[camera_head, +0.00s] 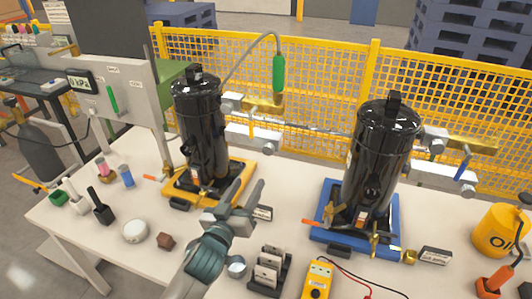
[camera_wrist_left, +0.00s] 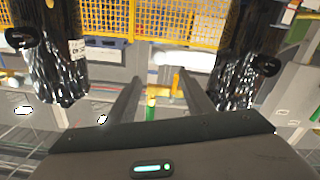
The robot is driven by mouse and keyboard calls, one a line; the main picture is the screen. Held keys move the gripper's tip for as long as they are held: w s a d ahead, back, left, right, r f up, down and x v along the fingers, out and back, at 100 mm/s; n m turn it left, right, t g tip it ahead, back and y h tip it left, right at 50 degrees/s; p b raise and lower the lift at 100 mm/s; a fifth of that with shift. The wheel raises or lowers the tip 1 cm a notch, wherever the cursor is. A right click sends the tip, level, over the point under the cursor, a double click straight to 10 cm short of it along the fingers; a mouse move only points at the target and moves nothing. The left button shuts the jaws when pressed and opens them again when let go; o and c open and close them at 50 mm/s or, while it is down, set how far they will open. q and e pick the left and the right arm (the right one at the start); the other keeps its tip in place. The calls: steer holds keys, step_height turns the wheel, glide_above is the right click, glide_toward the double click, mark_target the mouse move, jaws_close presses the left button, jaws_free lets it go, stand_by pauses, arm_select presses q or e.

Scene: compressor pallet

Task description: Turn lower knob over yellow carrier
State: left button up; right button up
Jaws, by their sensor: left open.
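The yellow carrier (camera_head: 238,189) lies on the table left of centre, with an upright black cylinder (camera_head: 203,125) on it. Behind and right of this cylinder, an upper brass-coloured fitting (camera_head: 263,106) and a lower pale bar (camera_head: 250,136) project to the right. My left gripper (camera_head: 244,184) is open and empty, in front of the carrier's right side and apart from the knob. Its two fingers also show in the left wrist view (camera_wrist_left: 163,88). My right gripper is out of view.
A blue carrier (camera_head: 327,203) with another black cylinder (camera_head: 383,150) stands to the right. A yellow mesh fence (camera_head: 320,85) runs behind. A yellow multimeter (camera_head: 318,278) and dark rack (camera_head: 265,285) lie at the table's front. A green-handled hose (camera_head: 278,73) hangs above the fittings.

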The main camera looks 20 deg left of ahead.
mark_target(267, 151)
arm_select(q)
steer(key=w+p, duration=0.1)
steer(key=w, duration=0.4)
steer(key=w+p, duration=0.1)
steer(key=w, duration=0.5)
steer(key=w+p, duration=0.1)
steer(key=w, duration=0.4)
steer(key=shift+w+d+p, duration=0.15)
steer(key=shift+d+p, duration=0.1)
steer(key=shift+p, duration=0.1)
steer(key=shift+c, duration=0.6)
steer(key=c, duration=0.9)
